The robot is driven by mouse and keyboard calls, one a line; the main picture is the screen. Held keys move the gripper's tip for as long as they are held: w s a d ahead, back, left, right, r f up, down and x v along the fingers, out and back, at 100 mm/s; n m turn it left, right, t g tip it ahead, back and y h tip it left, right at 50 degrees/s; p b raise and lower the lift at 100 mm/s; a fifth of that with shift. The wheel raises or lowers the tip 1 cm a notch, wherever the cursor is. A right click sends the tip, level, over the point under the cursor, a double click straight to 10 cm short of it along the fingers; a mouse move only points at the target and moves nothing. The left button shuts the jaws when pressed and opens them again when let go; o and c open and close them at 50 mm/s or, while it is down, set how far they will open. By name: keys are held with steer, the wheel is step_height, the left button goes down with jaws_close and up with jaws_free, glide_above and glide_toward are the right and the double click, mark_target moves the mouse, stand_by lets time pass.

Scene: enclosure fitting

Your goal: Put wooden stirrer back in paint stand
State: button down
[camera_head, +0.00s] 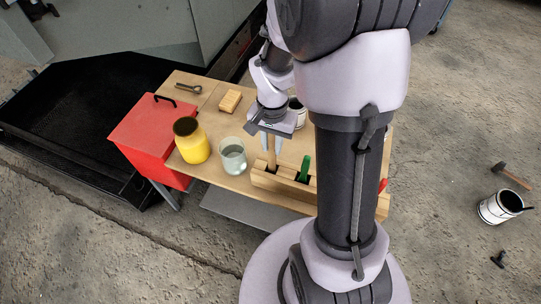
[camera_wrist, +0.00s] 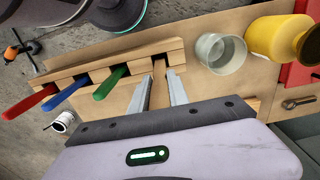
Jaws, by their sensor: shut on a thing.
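The wooden paint stand (camera_head: 262,180) lies along the front edge of the workbench; it also shows in the wrist view (camera_wrist: 130,54). Red (camera_wrist: 28,103), blue (camera_wrist: 66,91) and green (camera_wrist: 110,83) handles stick out of its slots. My gripper (camera_head: 271,152) is above the stand's left end in the head view, pointing down. Its two fingers are shut on the wooden stirrer (camera_wrist: 159,82), a flat pale strip between them. The stirrer's far end meets the free end slot of the stand in the wrist view; how deep it sits I cannot tell.
A glass jar (camera_head: 232,155) and a yellow pot (camera_head: 190,141) stand left of the stand. A red box (camera_head: 150,125), a sponge (camera_head: 230,101) and a wrench (camera_head: 188,88) are farther left and back. A white can (camera_head: 298,112) stands behind my gripper. My arm hides the bench's right side.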

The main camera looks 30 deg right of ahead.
step_height(320, 180, down, 2)
steer(key=shift+f, duration=0.2)
steer(key=c, duration=1.3)
jaws_free()
steer(key=shift+r, duration=0.1)
steer(key=shift+o, duration=0.2)
steer(key=shift+r, duration=0.1)
